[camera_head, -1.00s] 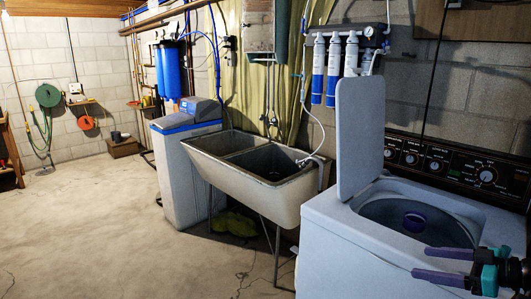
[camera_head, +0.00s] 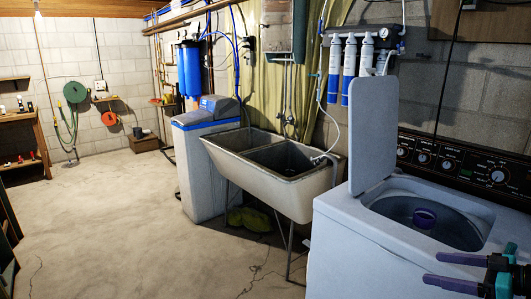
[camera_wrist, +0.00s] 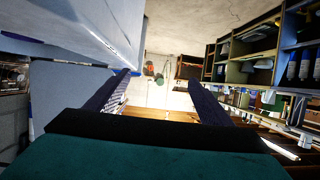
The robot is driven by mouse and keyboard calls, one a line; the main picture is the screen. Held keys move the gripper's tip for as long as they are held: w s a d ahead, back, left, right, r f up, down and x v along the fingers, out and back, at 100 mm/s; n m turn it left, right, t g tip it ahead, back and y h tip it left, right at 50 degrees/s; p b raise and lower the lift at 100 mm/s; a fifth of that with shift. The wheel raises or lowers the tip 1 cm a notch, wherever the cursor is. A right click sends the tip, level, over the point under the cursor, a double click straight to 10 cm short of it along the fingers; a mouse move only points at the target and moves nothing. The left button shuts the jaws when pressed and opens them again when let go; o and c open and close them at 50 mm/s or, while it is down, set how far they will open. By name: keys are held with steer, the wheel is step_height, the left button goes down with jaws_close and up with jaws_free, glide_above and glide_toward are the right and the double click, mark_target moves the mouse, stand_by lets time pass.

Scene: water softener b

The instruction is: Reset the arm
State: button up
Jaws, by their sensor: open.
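My gripper (camera_head: 447,270) is at the lower right of the head view, in front of the white washing machine (camera_head: 345,240). Its two purple-tipped fingers are spread apart with nothing between them. In the wrist view my gripper (camera_wrist: 160,92) also shows open and empty, with two dark fingers pointing away. The rest of my arm is mostly out of the head view.
A double utility sink (camera_head: 275,180) stands left of the washer, with a water softener (camera_head: 203,165) beyond it. Bare concrete floor (camera_head: 120,220) is open at the left. Shelves (camera_wrist: 255,50) show at the right of the wrist view.

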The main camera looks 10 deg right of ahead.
steer(key=w+a+f+n+g+y, duration=0.1)
steer(key=w+a+f+g+y, duration=0.1)
steer(key=w+a+f, duration=0.3)
steer(key=w+a+f+n+g+y, duration=0.1)
steer(key=a+f, duration=0.3)
steer(key=a, duration=0.4)
steer(key=w+a+f+g+y, duration=0.2)
steer(key=w+a+f, duration=0.15)
steer(key=a, duration=0.25)
steer(key=s+a+f+g+p, duration=0.1)
steer(key=s+a+f+g, duration=0.15)
steer(key=a+f, duration=0.6)
steer(key=s+a+f+g+p, duration=0.1)
steer(key=a+f+g, duration=0.3)
steer(key=a+f, duration=0.45)
steer(key=s+a+f+m+g+h, duration=0.1)
steer(key=s+a+f+g+h, duration=0.25)
steer(key=s+f, duration=0.55)
steer(key=s+a+f+m+g+h, duration=0.1)
steer(key=s+a+f+g+h, duration=0.2)
steer(key=s+f, duration=0.5)
steer(key=s+d+f+m+h, duration=0.25)
steer(key=s+f+h, duration=0.2)
steer(key=f, duration=0.45)
steer(key=w+d+f+m+t+h, duration=0.1)
steer(key=d+f+m, duration=0.1)
steer(key=d+m, duration=0.2)
steer(key=shift+w+d+f+h, duration=0.3)
steer(key=shift+w+d+f, duration=0.1)
steer(key=shift+d, duration=0.3)
